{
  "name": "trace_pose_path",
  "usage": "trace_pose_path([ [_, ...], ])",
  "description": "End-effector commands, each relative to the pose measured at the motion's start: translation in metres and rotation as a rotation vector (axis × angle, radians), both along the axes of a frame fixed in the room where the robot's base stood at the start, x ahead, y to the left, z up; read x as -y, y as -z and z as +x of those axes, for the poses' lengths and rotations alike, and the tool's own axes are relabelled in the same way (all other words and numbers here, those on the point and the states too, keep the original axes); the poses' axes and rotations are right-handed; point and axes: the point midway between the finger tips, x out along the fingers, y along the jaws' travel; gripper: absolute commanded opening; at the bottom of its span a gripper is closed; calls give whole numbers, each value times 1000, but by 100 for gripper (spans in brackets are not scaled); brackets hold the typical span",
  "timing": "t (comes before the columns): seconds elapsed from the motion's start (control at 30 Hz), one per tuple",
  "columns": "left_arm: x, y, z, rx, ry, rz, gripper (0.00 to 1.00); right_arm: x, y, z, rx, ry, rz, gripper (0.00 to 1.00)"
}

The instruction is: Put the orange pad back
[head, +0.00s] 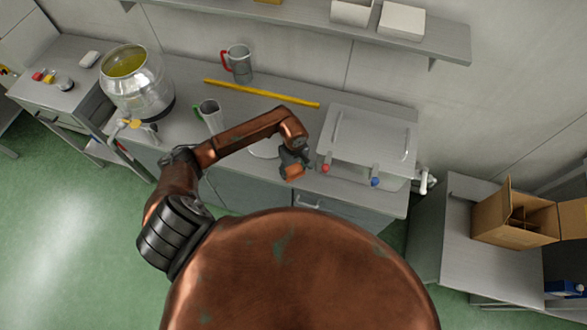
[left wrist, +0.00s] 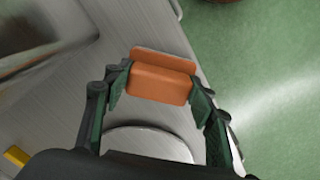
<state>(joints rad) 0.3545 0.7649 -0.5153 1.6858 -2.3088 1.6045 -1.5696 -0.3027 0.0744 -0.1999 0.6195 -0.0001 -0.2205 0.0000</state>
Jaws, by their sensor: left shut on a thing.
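The orange pad (left wrist: 160,84) is a small block with a thinner layer along one side. My left gripper (head: 292,170) is shut on it, with one finger on each end, as the left wrist view (left wrist: 160,88) shows. In the head view the pad (head: 293,172) is held over the front edge of the steel counter, left of the sink. In the left wrist view a pale round-edged thing (left wrist: 150,143) lies on the counter below the gripper. My right gripper is not in view.
An open cardboard box (head: 510,215) is at right.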

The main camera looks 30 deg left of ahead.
Motion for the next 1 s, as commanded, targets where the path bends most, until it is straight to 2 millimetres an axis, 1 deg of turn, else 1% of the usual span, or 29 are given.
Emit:
trace_pose_path([
  [0.2,0,4,0,0,0,0,32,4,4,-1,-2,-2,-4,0],
  [0.23,0,4,0,-1,0,1,52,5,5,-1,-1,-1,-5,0],
  [0.47,0,3,0,-1,0,1,68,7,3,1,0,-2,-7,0],
  [0.73,0,2,0,-1,0,1,69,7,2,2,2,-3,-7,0],
  [0.83,0,-1,-1,-1,-1,0,69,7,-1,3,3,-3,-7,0],
  [0.87,0,-3,0,-1,-1,0,69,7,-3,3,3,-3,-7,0],
  [0.93,-1,-10,1,3,1,3,69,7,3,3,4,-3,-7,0],
  [1.0,-1,-23,2,6,2,4,69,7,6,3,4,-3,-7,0],
])
